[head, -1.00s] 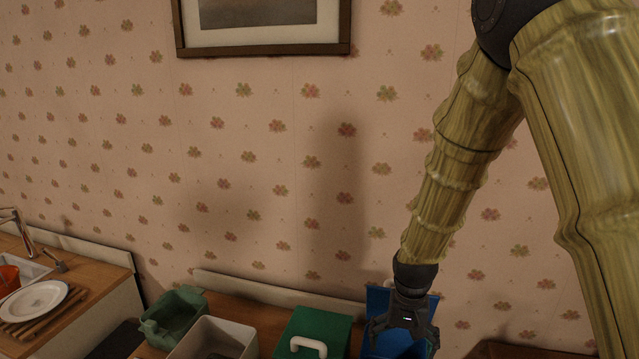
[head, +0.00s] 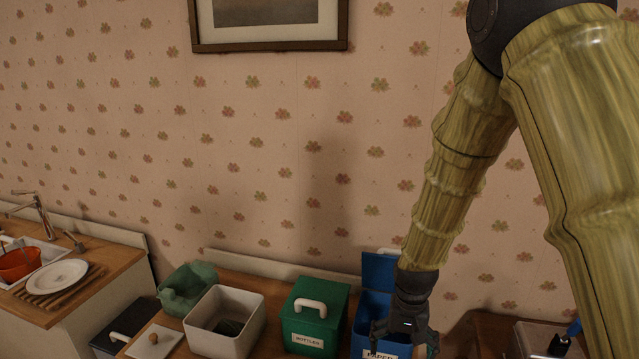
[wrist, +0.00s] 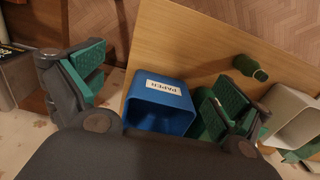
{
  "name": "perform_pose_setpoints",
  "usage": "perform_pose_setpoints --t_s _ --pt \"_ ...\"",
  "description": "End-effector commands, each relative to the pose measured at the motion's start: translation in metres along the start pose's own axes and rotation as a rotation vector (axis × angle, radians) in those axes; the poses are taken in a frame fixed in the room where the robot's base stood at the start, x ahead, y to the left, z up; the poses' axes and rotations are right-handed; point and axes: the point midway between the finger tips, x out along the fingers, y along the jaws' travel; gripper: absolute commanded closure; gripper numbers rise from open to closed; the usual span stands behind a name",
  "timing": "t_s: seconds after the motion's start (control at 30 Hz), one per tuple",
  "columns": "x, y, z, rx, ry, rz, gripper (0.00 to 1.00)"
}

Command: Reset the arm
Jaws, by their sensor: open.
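My gripper (head: 404,340) hangs at the end of my bamboo-textured arm, in front of the blue bin in the head view. In the wrist view my gripper (wrist: 165,92) has its two green-padded fingers spread wide, with nothing between the pads. The blue bin (head: 376,272) has its lid raised at the back and a label reading PAPER. The wrist view shows the blue bin (wrist: 160,108) below and between the fingers. Its inside is mostly hidden by my gripper in the head view.
A green lidded box (head: 315,315) labelled BOTTLES and an open white bin (head: 226,318) stand left of the blue bin. A green bottle (wrist: 250,67) lies on the wooden top. A counter with a white plate (head: 57,276) is at far left.

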Motion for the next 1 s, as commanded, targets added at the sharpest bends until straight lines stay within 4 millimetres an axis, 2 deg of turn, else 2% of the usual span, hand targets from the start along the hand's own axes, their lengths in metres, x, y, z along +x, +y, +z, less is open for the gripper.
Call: perform_pose_setpoints --t_s 0.03,0.27,0.37,0.47,0.7,1.0 --pt "0.011 0.002 0.004 -0.003 -0.003 0.001 0.0" --pt "0.058 0.011 0.02 -0.022 -0.004 0.002 0.0" --pt "0.084 0.017 0.031 -0.033 -0.006 0.003 0.0" --pt "0.118 0.025 0.047 -0.048 -0.008 0.003 0.0" --pt "0.213 0.051 0.105 -0.094 -0.009 0.003 0.0" --pt "0.308 0.085 0.192 -0.156 -0.01 0.0 0.0"
